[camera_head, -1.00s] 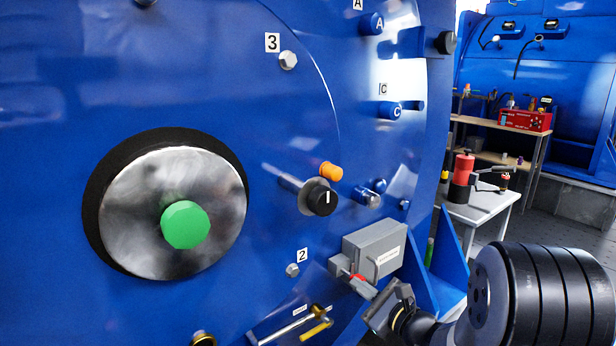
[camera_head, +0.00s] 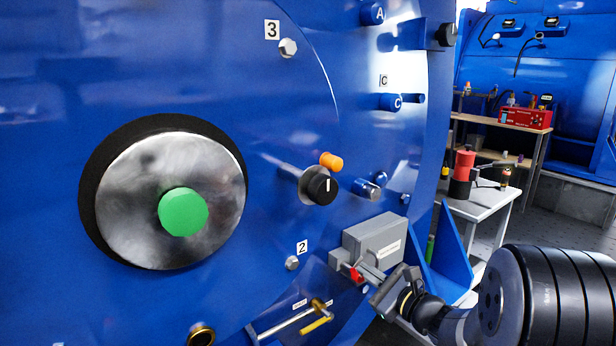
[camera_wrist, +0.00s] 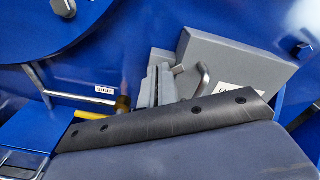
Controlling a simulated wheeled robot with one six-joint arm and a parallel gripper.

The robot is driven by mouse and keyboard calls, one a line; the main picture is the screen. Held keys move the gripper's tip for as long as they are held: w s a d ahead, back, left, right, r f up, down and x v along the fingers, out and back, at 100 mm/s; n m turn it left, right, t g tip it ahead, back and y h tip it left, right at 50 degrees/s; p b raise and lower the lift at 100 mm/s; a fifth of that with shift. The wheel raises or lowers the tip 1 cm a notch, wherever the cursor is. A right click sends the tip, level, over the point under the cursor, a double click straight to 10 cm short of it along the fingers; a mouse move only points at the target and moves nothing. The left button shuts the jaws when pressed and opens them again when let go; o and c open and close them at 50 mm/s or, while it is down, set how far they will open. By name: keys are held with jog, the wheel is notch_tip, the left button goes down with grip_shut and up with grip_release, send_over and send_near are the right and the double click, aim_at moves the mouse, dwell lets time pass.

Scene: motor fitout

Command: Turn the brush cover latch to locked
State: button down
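A grey box (camera_head: 375,243) with a white label and a bent handle stands on the blue motor housing; it also shows in the wrist view (camera_wrist: 222,65). A small red part (camera_head: 355,273) sits at its lower left corner; I cannot tell whether it is the brush cover latch. My gripper (camera_head: 374,278) is close beside the red part and below the box. In the wrist view, grey finger-like plates (camera_wrist: 158,86) stand close together in front of the box. Whether they grip anything is unclear, and the red part does not show there.
A rod with a yellow handle (camera_head: 316,326) is left of my gripper, by a SHUT label (camera_wrist: 104,90). Above are a black knob (camera_head: 322,187) and an orange button (camera_head: 331,161). A large green-centred disc (camera_head: 215,215) is left. A white table (camera_head: 478,205) stands right.

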dwell(0.4)
jog(key=v, duration=0.6)
jog(key=shift+r, duration=0.35)
jog(key=shift+w+a+f, duration=0.25)
jog(key=shift+w+a, duration=0.35)
jog(key=shift+a, duration=0.25)
jog(key=shift+w+a+f, duration=0.3)
jog(key=shift+w+a, duration=0.3)
jog(key=shift+a, duration=0.3)
jog(key=shift+w+a+f, duration=0.25)
jog(key=shift+w+a, duration=0.4)
jog(key=shift+a, duration=0.2)
jog(key=shift+w+d+f+b, duration=0.1)
jog(key=shift+d+b, duration=0.1)
jog(key=shift+b, duration=0.25)
